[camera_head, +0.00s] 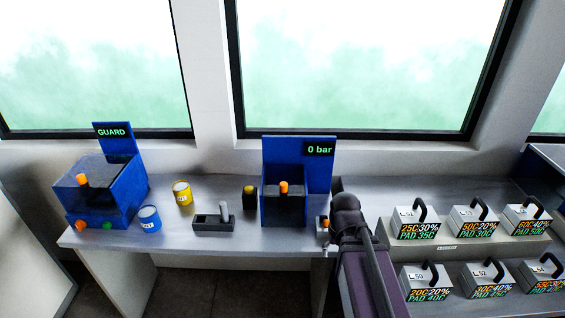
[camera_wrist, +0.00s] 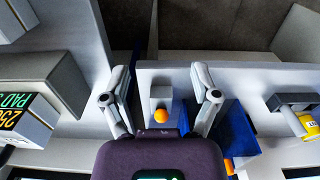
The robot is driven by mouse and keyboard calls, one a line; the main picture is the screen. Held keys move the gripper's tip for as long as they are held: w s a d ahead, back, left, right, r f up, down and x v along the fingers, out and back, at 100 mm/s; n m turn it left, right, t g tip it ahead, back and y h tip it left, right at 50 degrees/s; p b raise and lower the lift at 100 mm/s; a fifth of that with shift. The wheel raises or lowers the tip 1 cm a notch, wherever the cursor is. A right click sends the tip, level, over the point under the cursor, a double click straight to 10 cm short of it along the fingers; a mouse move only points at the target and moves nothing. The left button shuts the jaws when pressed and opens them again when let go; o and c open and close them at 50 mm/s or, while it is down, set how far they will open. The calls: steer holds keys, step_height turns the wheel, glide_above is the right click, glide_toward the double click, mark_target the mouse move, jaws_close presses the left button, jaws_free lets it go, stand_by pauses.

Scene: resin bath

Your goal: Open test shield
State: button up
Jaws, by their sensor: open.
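The blue test station (camera_head: 271,150) with the "0 bar" display (camera_head: 319,149) stands at the back middle of the bench. A dark shield (camera_head: 284,206) with an orange knob (camera_head: 284,187) is at its front and looks lowered. The station's blue body (camera_wrist: 238,128) and an orange knob (camera_wrist: 229,166) also show at the lower right of the wrist view. My gripper (camera_wrist: 159,82) is open and empty, its fingers apart. An orange ball on a small grey box (camera_wrist: 160,116) appears between the fingers in the wrist view; contact cannot be told. The fingers are mostly hidden in the head view.
A blue GUARD machine (camera_head: 122,180) stands left, with a blue can (camera_head: 149,218) and yellow can (camera_head: 182,193) beside it. Several labelled pads with handles (camera_head: 418,226) fill the right-hand racks.

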steer(key=w+a+r+n+p, duration=0.2)
steer(key=w+a+r+p, duration=0.15)
steer(key=w, duration=0.35)
steer(key=w+a+r+n+p, duration=0.2)
steer(key=w+r+p, duration=0.3)
steer(key=w, duration=0.2)
step_height(320, 180, up, 8)
steer(key=n+p, duration=0.4)
steer(key=p, duration=0.4)
glide_above(284, 183)
steer(key=shift+s+a+n, duration=0.1)
steer(key=shift+s+n, duration=0.05)
steer(key=shift+n, duration=0.15)
steer(key=shift+f+b, duration=0.2)
steer(key=shift+b, duration=0.25)
step_height(284, 183, down, 13)
steer(key=b, duration=1.3)
steer(key=shift+f, duration=0.2)
jaws_close()
